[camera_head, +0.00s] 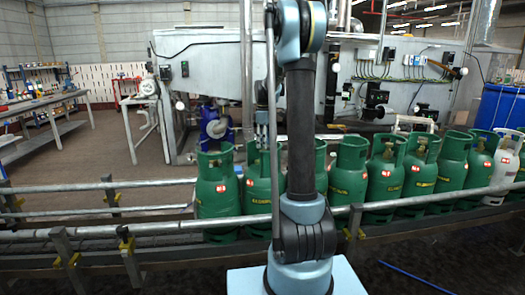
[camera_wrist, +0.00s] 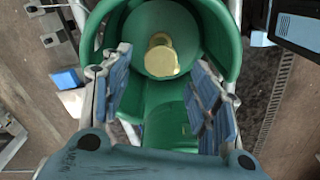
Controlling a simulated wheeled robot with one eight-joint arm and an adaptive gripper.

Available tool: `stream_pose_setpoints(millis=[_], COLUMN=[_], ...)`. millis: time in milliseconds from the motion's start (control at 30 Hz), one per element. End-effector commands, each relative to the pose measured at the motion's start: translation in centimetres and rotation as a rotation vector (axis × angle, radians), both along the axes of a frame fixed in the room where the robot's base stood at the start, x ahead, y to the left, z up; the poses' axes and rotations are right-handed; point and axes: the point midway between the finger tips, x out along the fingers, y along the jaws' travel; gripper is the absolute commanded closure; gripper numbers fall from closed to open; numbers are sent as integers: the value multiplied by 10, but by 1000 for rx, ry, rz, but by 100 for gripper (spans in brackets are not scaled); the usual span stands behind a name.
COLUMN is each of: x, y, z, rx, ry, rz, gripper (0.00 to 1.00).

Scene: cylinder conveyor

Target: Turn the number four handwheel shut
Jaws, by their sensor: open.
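A row of green gas cylinders stands upright on the conveyor in the head view, with a leftmost one (camera_head: 217,195) and another (camera_head: 259,190) beside it, partly behind my arm. In the wrist view I look down on one green cylinder (camera_wrist: 215,22) with a raised collar. Its round yellow-brass valve top (camera_wrist: 161,57) sits inside the collar. My gripper (camera_wrist: 163,64) is open, its blue-padded fingers to the left and right of the valve and apart from it. I cannot tell the cylinder's number. In the head view my arm hides most of the gripper.
Metal guard rails (camera_head: 150,229) run along the conveyor in front of the cylinders. A white cylinder (camera_head: 504,160) stands near the right end. A large grey machine (camera_head: 215,65) is behind the row. The floor at left (camera_head: 105,155) is mostly clear before a workbench (camera_head: 45,105).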

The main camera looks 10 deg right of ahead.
Motion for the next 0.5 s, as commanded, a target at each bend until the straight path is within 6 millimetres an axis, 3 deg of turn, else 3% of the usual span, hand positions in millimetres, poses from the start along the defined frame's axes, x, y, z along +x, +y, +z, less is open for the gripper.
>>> stream_pose_setpoints(millis=[200,500], x=[0,0], y=[0,0], z=[-27,-38], rx=[0,0], ry=[0,0], rz=[0,0], gripper=[45,45])
